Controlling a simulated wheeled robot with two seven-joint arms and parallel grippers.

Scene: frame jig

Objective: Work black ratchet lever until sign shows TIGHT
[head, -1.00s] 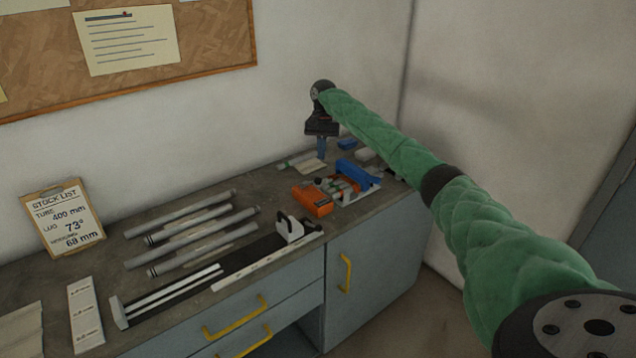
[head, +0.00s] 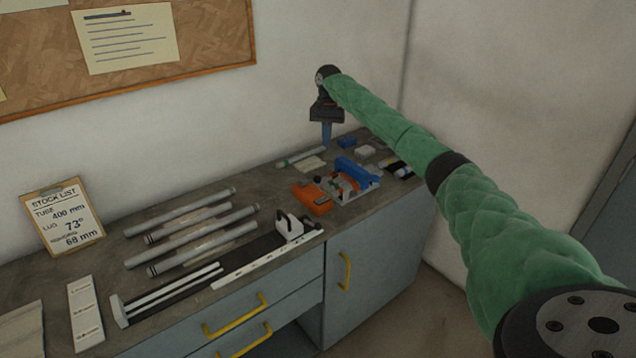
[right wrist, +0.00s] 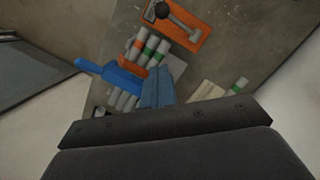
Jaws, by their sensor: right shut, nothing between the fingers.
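An orange block (head: 311,198) stands on the bench right of the long rail. It carries a lever with a black ball knob, which I take as the black ratchet lever (head: 318,180). In the right wrist view the lever (right wrist: 163,11) has a grey shank and lies over the orange block (right wrist: 185,28) near the top edge. My right gripper (head: 327,146) is shut and empty, pointing down above the back of the bench, apart from the lever. Its blue fingers (right wrist: 157,87) show in the right wrist view. No readable TIGHT sign shows. My left gripper is out of view.
A blue holder (head: 356,173) with banded tubes stands right of the orange block. Grey tubes (head: 190,228) and a black rail with white strips (head: 165,296) lie to the left. A stock list clipboard (head: 68,216) leans on the wall. Free room is small around the lever.

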